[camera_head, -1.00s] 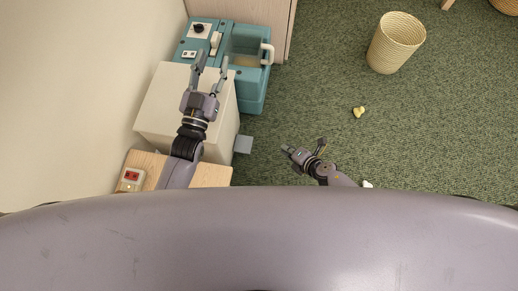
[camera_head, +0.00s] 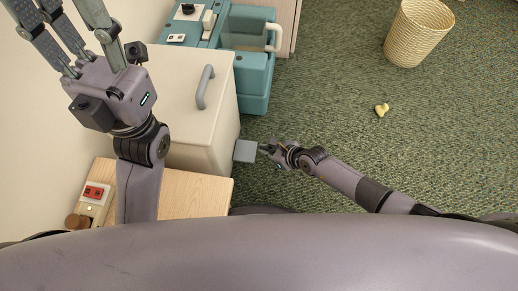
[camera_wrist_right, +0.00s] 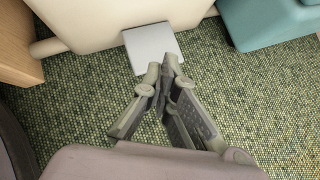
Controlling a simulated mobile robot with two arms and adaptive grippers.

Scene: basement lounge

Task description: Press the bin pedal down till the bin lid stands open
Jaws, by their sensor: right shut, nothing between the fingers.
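The bin is a cream box (camera_head: 185,110) with a grey handle on its top, and its lid looks shut. It also fills the upper part of the right wrist view (camera_wrist_right: 85,22). The grey bin pedal (camera_head: 245,151) sticks out low from the bin's right side; in the right wrist view the pedal (camera_wrist_right: 151,44) is a flat plate. My right gripper (camera_head: 264,149) is shut and empty, its tips (camera_wrist_right: 166,64) at the pedal's outer edge. I cannot tell whether they touch it. My left gripper (camera_head: 62,10) is open and empty, raised left of the bin.
A teal unit (camera_head: 257,85) with a pale handle stands behind the bin. A wooden top (camera_head: 195,193) with a red switch box (camera_head: 96,193) is in front. A wicker basket (camera_head: 418,35) and a small yellow item (camera_head: 382,110) are on the green carpet, which is otherwise open.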

